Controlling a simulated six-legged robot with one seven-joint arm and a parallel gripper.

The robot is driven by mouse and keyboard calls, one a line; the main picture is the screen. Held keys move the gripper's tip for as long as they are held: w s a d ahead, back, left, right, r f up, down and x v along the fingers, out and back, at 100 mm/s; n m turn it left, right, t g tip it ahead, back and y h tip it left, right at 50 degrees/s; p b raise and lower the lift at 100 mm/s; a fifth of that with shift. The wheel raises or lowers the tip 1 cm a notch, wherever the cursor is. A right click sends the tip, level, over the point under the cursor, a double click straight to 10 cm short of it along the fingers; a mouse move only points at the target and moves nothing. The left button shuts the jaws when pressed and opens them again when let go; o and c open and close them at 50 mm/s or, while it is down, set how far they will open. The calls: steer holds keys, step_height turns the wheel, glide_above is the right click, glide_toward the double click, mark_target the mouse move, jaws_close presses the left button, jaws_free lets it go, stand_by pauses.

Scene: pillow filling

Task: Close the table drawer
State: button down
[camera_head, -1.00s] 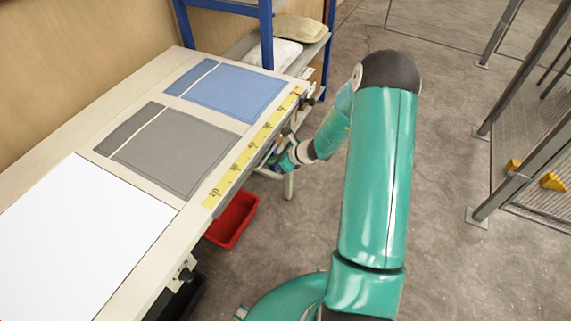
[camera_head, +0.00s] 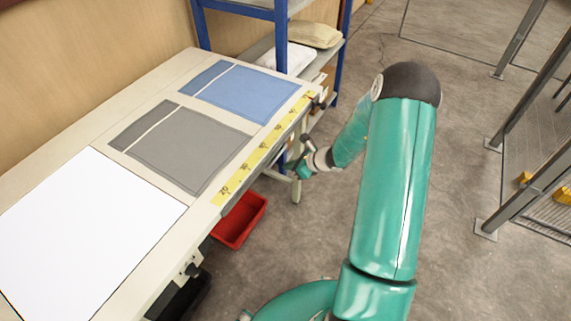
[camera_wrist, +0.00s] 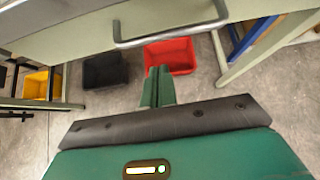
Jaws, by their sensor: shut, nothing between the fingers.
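The table (camera_head: 62,131) runs along the left in the head view. The drawer front (camera_wrist: 70,42), pale grey with a metal bar handle (camera_wrist: 170,34), crosses the top of the wrist view. No clear gap shows in the head view, where the table edge and my arm hide most of the drawer, so I cannot tell whether it is fully flush. My gripper (camera_wrist: 158,82) is shut and empty, its green fingers together below the handle and apart from it in the picture. In the head view my gripper (camera_head: 298,170) is beside the table's right edge.
A red bin (camera_head: 238,219) and a black bin (camera_wrist: 105,70) stand on the floor under the table. A yellow bin (camera_wrist: 42,84) is at the left in the wrist view. A blue-framed shelf (camera_head: 281,35) stands behind the table. Floor to the right is clear up to a metal fence.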

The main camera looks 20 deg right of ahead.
steer(key=v, duration=1)
steer(key=shift+s+d+f, duration=0.2)
steer(key=shift+s+d, duration=0.1)
steer(key=shift+d, duration=0.05)
steer(key=s+a+r+n+g+h, duration=0.15)
steer(key=s+a+r+n, duration=0.25)
steer(key=a+r+n, duration=0.4)
steer(key=s+a+r+n+g+y, duration=0.1)
steer(key=s+a+r+n+g, duration=0.15)
steer(key=a+r+n, duration=0.6)
steer(key=s+a+r+n+t+h, duration=0.1)
steer(key=s+r+n+h, duration=0.4)
steer(key=s+r+n, duration=0.6)
steer(key=s+r, duration=0.2)
steer(key=s, duration=0.3)
steer(key=shift+s+r+n+t+h, duration=0.2)
steer(key=shift+r+n+t+h, duration=0.05)
steer(key=shift+n+t+h, duration=0.15)
steer(key=shift+a, duration=0.15)
